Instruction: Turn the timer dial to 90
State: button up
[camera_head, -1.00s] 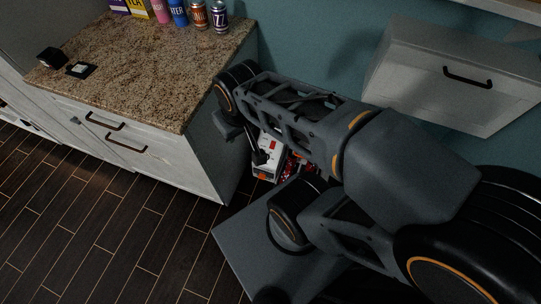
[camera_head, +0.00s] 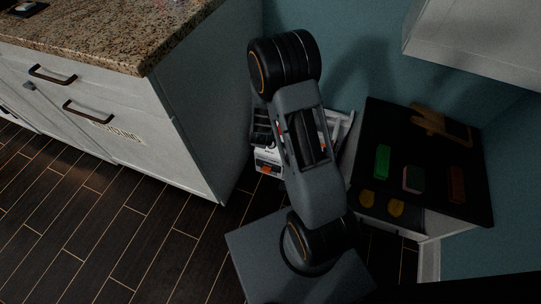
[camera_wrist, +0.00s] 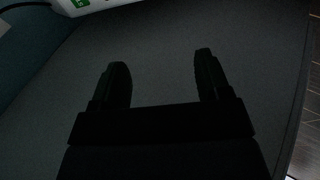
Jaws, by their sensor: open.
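I cannot make out a timer dial in either view. My gripper (camera_wrist: 161,75) shows in the wrist view as two dark fingers, spread apart with nothing between them. A plain grey surface lies behind the fingers. In the head view my arm stands across the middle and its gripper cannot be made out there. A white item with red and orange parts (camera_head: 267,158) is partly hidden behind the arm, beside the counter.
A granite counter (camera_head: 110,35) over white cabinets (camera_head: 135,110) stands at left. A black-topped unit (camera_head: 435,150) at right holds green, red and yellow items and a wooden one. A pale cabinet (camera_head: 480,40) hangs above it. Dark plank floor (camera_head: 100,220) is clear at lower left.

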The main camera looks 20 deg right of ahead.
jog(key=n+h+b, duration=0.2)
jog(key=b, duration=0.1)
send_near(270, 144)
jog(key=b+x, duration=0.5)
jog(key=x, duration=0.4)
jog(key=shift+f+b, duration=0.3)
jog(key=c, duration=0.9)
